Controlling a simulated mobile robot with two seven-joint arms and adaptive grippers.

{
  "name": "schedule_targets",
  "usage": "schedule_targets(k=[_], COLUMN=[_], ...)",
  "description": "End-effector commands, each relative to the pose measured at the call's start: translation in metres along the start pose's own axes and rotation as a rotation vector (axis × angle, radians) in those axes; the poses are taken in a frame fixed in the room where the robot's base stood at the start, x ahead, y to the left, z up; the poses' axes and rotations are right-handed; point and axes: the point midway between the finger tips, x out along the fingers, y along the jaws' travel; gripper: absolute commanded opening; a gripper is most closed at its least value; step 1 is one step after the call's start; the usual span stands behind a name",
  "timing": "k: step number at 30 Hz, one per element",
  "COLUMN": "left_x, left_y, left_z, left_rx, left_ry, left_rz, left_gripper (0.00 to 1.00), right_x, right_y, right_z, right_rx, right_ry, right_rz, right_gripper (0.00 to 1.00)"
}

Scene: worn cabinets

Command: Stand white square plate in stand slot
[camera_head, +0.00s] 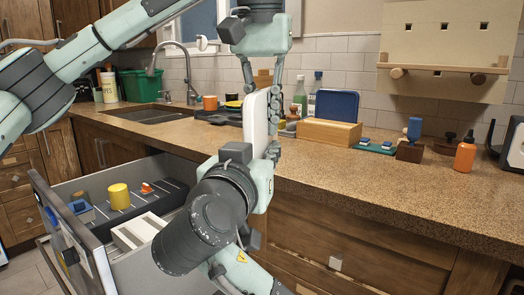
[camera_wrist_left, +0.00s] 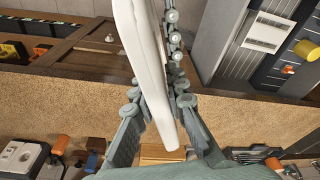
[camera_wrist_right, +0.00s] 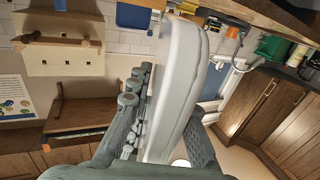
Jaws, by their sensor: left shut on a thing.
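The white square plate (camera_head: 255,118) is upright, edge-on in the head view, in the air before the counter. My left gripper (camera_head: 262,88) comes down from above and is shut on it; the plate also fills the middle of the left wrist view (camera_wrist_left: 145,50). My right gripper (camera_head: 262,152) is at the plate's lower part, with its fingers on both sides. The right wrist view shows the plate (camera_wrist_right: 178,85) between those fingers; whether both touch it is unclear. A wooden stand (camera_head: 328,134) is on the counter, with a blue board (camera_head: 337,105) upright at its back.
An open drawer (camera_head: 85,240) with a yellow cup (camera_head: 119,196) juts out at lower left. An orange bottle (camera_head: 465,152), small blocks (camera_head: 375,146) and a dark rack (camera_head: 220,116) are on the counter (camera_head: 400,195). The counter's front strip right of my grippers is clear.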

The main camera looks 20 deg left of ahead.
Motion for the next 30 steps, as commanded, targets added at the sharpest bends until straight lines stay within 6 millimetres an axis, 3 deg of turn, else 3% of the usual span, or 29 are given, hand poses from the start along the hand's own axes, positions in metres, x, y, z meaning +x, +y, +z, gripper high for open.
schedule_targets(k=[3, 9, 10, 15, 25, 30], left_x=[-0.001, -0.001, -0.001, -0.001, -0.002, -0.023], left_y=[0.000, 0.000, 0.000, 0.000, 0.000, 0.000], left_z=[0.000, 0.000, 0.000, 0.000, 0.000, 0.000], left_rx=[0.000, 0.000, 0.001, 0.001, 0.000, -0.002], left_ry=[0.001, 0.001, 0.001, 0.001, 0.001, 0.004], left_rz=[0.001, 0.002, 0.002, 0.001, 0.000, 0.000], left_gripper=[0.00, 0.00, 0.15, 0.36, 0.37, 0.37], right_x=[0.000, -0.001, -0.001, -0.001, -0.001, 0.000], right_y=[0.000, -0.001, -0.001, -0.001, 0.000, 0.000], right_z=[0.000, 0.000, -0.001, -0.001, -0.001, -0.001], right_rx=[0.000, 0.000, 0.001, 0.001, 0.001, 0.001], right_ry=[0.000, 0.000, 0.002, 0.002, 0.002, 0.002], right_rz=[0.000, -0.002, -0.002, -0.002, -0.001, 0.000], right_gripper=[0.01, 0.00, 0.00, 0.00, 0.00, 0.00])
